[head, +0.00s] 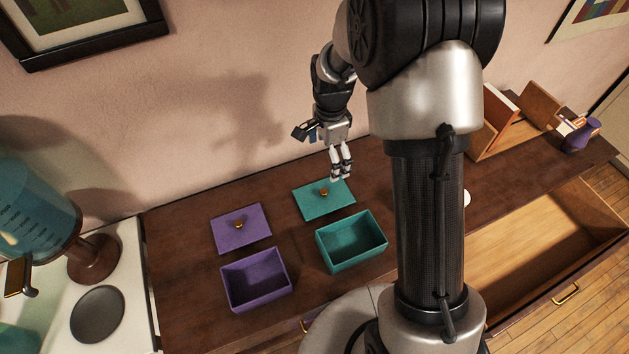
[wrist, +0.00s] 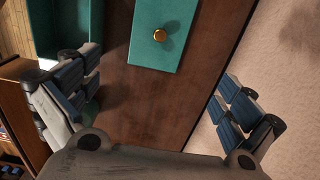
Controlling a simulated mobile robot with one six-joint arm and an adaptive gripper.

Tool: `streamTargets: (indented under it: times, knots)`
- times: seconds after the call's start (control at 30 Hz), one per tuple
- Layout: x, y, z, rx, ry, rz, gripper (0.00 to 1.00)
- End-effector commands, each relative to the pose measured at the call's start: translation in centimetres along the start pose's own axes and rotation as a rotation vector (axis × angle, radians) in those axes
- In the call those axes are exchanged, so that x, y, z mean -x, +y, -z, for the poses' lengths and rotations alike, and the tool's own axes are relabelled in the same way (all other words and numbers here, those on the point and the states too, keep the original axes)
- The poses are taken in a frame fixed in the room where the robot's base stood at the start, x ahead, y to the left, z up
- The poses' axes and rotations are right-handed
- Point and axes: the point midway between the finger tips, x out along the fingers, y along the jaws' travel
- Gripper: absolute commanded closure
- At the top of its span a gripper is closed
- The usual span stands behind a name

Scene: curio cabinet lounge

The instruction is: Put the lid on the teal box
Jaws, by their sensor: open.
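The teal box (head: 353,255) stands uncovered and empty on the wooden cabinet top. The teal lid (head: 311,205) lies flat behind it, with a small gold knob (head: 324,192) in its middle. My gripper (head: 341,177) is above the lid's right back edge, open and empty, not touching the knob. In the wrist view the teal lid (wrist: 147,50) and its knob (wrist: 159,35) lie ahead of my spread fingers (wrist: 158,95). Part of the teal box (wrist: 92,30) shows at the upper left there.
A purple box (head: 256,294) stands open left of the teal box, with a purple lid (head: 228,237) behind it. An open drawer (head: 535,250) juts out at the right. A book holder (head: 490,148) and purple mug (head: 582,137) stand at the back right.

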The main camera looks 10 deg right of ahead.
Motion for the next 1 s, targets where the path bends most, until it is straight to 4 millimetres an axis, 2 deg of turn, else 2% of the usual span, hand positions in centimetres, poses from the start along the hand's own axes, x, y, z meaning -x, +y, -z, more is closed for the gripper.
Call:
streamTargets:
  times: [0.03,0.1,0.4,0.5,0.77,1.0]
  knots:
    - [-1.4,0.2,0.0,0.000,-0.001,-0.006,0.00]
    - [-3.0,0.2,-0.1,0.001,-0.001,-0.006,0.00]
    - [-9.2,0.2,-0.1,0.003,-0.001,-0.004,0.00]
    - [-10.4,0.1,-0.1,0.003,-0.001,-0.003,0.00]
    - [-11.7,0.1,-0.3,0.004,-0.001,-0.003,0.00]
    - [-15.3,0.0,-1.0,0.004,-0.001,-0.004,0.00]
